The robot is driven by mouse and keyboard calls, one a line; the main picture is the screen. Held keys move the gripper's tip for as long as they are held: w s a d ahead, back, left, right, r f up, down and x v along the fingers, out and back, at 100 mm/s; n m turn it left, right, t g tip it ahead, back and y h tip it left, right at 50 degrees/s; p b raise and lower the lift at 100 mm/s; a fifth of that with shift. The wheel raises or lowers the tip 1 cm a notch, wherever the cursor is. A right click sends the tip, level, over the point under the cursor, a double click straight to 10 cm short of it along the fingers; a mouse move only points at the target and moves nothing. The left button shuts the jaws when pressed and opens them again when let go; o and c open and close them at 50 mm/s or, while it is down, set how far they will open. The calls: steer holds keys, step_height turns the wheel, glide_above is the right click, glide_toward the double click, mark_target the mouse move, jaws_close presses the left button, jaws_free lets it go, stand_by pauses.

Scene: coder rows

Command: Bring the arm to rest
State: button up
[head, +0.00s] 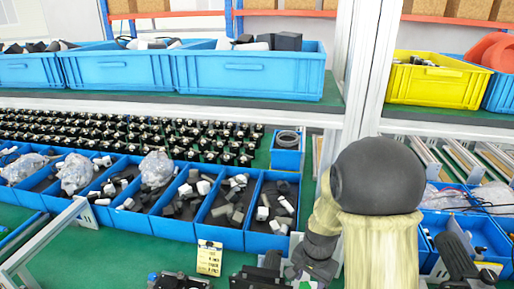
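My arm stands at the right of centre in the head view, with a dark round joint on top and a cream sleeve below it. Behind the sleeve, a cream link runs down to dark parts at its lower end, where my gripper (313,267) appears to be. These dark parts are low in the picture, over the front of the green bench (130,245). The fingers cannot be made out among the dark devices there. I see nothing clearly held.
Blue bins (218,240) of small black and white parts line the bench. Several rows of small black parts (130,130) lie behind. Blue crates (250,72) and a yellow crate (436,85) stand on the upper shelf. Dark devices (180,281) and a yellow label (209,258) are in front.

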steer(key=s+f+n+t+b, duration=0.1)
steer(key=s+n+b, duration=0.6)
steer(key=s, duration=0.3)
steer(key=shift+d+f+n+t, duration=0.15)
steer(key=shift+d+n+t, duration=0.05)
steer(key=shift+n+t, duration=0.25)
steer(key=shift+c, duration=1.3)
steer(key=shift+w, duration=0.15)
